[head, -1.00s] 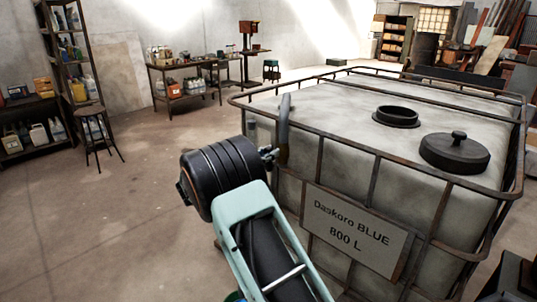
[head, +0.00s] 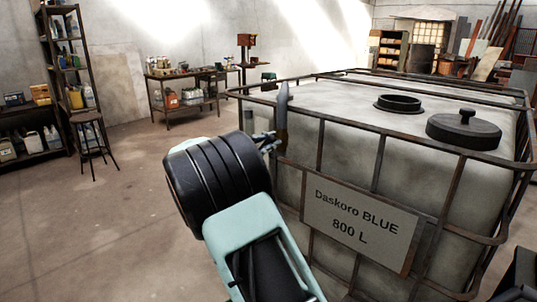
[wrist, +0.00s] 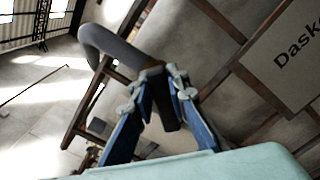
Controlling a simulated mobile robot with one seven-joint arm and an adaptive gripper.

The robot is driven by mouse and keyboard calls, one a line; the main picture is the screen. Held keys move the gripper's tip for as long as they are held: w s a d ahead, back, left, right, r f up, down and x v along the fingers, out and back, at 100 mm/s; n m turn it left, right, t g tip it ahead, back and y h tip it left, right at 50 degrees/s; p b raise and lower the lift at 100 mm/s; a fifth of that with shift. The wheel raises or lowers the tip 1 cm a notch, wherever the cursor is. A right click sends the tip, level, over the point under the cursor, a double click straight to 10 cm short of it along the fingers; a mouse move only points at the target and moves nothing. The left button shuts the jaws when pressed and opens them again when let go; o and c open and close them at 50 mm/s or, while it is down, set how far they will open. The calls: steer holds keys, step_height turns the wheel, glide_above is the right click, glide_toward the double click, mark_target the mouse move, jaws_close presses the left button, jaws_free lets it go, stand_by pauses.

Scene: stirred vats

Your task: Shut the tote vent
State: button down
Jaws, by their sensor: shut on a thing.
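The caged grey tote (head: 340,135) has a sign reading "Daskoro BLUE 800 L" (head: 352,222) on its front. On its top is a dark open round neck (head: 399,103). A black round lid with a knob (head: 464,131) lies on the top to the right, apart from the neck. The wrist view shows my fingers (wrist: 165,88) around the grip and the grey hook (wrist: 112,48) curving left. I cannot tell which part is the vent.
The cage rail (head: 322,108) runs along the tote's top edge, close to my gripper. A stool (head: 90,142) and a tall shelf (head: 65,60) stand at left, and a table with bottles (head: 183,73) at the back. The floor between is clear.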

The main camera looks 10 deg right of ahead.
steer(key=m+b, duration=0.2)
steer(key=b, duration=0.1)
steer(key=f+m+b, duration=0.1)
steer(key=m+b, duration=0.1)
steer(key=b, duration=0.1)
steer(key=m+b, duration=0.2)
steer(key=b, duration=0.1)
steer(key=shift+s+d+f, duration=0.15)
steer(key=shift+s+f, duration=0.1)
steer(key=shift+f, duration=0.1)
steer(key=m+b, duration=0.3)
steer(key=b, duration=0.1)
steer(key=shift+f+m+b, duration=0.1)
steer(key=shift+m+b, duration=0.3)
steer(key=c, duration=1.8)
jaws_free()
steer(key=shift+c, duration=0.2)
steer(key=v, duration=1.2)
